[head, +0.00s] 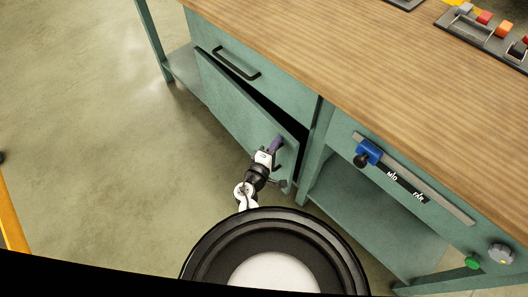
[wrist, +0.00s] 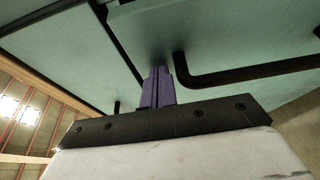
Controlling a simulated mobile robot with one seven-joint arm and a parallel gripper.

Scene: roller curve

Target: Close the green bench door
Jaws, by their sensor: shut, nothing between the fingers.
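The green bench door (head: 240,105) is a flat panel at the front of the bench. It stands ajar, with a dark gap along its top that widens to the right. My gripper (head: 277,143) is at the door's right part, on its outer face. Its purple fingers (wrist: 158,88) are together and empty in the wrist view. The tips are close to or touching the green panel (wrist: 215,40); I cannot tell which. The door's black handle (wrist: 245,76) is right of the fingers and apart from them.
A drawer with a black handle (head: 236,63) is above the door. To the right are an open shelf (head: 365,215), a blue slider (head: 368,152) on a rail, a green button (head: 472,262) and a grey knob (head: 501,253). The floor (head: 90,120) at left is clear.

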